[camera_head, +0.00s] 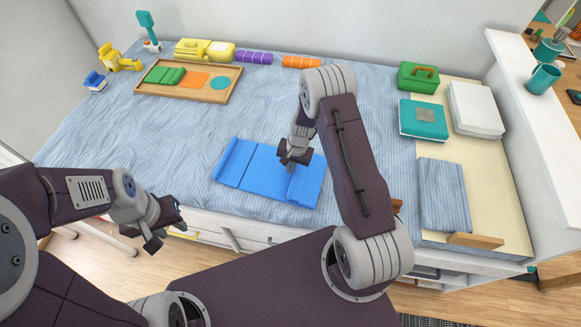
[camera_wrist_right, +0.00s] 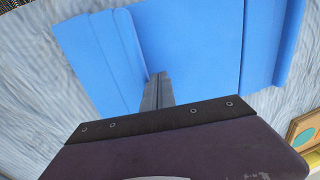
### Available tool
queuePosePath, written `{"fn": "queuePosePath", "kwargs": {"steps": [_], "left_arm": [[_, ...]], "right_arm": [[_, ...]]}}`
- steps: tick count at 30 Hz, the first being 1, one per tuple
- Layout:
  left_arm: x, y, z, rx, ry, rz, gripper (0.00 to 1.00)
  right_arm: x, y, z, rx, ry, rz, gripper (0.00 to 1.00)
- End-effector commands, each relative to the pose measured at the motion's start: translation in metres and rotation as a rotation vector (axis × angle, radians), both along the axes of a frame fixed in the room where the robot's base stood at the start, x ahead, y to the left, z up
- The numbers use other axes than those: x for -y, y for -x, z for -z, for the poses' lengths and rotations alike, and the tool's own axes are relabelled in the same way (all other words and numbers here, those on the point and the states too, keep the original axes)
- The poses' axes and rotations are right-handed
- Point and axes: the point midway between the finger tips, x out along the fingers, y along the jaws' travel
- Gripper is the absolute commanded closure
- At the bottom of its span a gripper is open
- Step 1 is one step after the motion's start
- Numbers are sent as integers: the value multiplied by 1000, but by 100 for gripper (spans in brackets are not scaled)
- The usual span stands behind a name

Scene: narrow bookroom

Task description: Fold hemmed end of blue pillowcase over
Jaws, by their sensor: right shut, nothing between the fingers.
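The blue pillowcase (camera_head: 258,171) lies flat on the striped bedspread near the bed's front edge. It has a raised band along its left end and another along its right end. It fills much of the right wrist view (camera_wrist_right: 190,45). My right gripper (camera_head: 289,163) is shut and empty, low over the pillowcase's right part. In the right wrist view its closed fingers (camera_wrist_right: 157,90) point down beside the inner edge of one band; I cannot tell whether they touch the cloth. My left gripper (camera_head: 166,225) is open and empty in front of the bed edge, apart from the pillowcase.
A wooden tray (camera_head: 236,84) with coloured pieces lies behind left. Yellow, purple and orange items line the back. A green case (camera_head: 417,76), a teal box (camera_head: 423,119) and a folded striped cloth (camera_head: 443,194) sit at right. The bedspread around the pillowcase is clear.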

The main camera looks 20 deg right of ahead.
Motion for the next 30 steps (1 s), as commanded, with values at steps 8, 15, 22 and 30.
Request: {"fn": "queuePosePath", "kwargs": {"steps": [8, 15, 22, 30], "left_arm": [[0, 0, 11, 0, 0, 0, 64], [0, 0, 11, 0, 0, 0, 64], [0, 0, -36, 0, 0, 0, 64], [0, 0, -17, 0, 0, 0, 64]], "right_arm": [[8, 6, 6, 1, 0, 2, 100], [12, 10, 5, -4, 0, 1, 100], [16, 6, -49, 6, 4, -2, 100], [-36, -33, -68, 10, 4, -8, 100]]}}
